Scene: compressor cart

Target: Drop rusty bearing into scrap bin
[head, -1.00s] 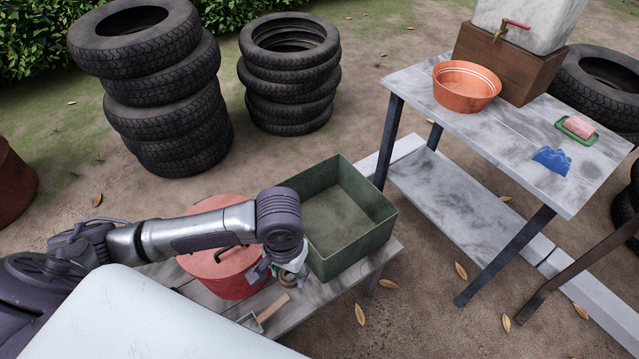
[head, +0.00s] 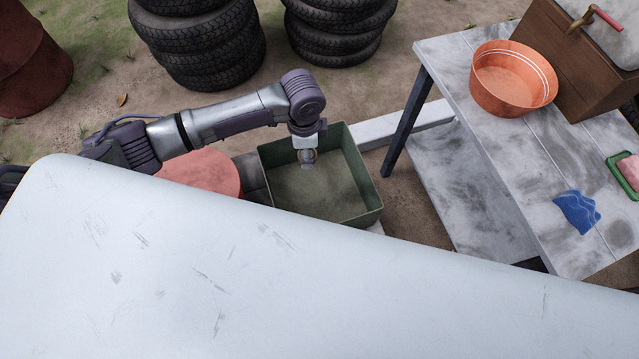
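The scrap bin looks like an open dark green box (head: 350,205), left of centre in the head view, with a bare floor where I can see it. My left gripper (head: 308,164) hangs over the bin's back left part, pointing down. A small grey-brown ring, the bearing (head: 308,156), shows at its fingertips, and the gripper seems shut on it. The bearing is small and partly covered by the fingers, so its rust is hard to make out. My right gripper is not in view.
A large white scratched surface (head: 250,270) fills the foreground and hides the bin's near surroundings. A red round container (head: 205,170) stands left of the bin. On the right, a grey table (head: 520,150) bears an orange basin (head: 512,80) and blue cloth (head: 577,211). Tyre stacks (head: 205,50) stand behind.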

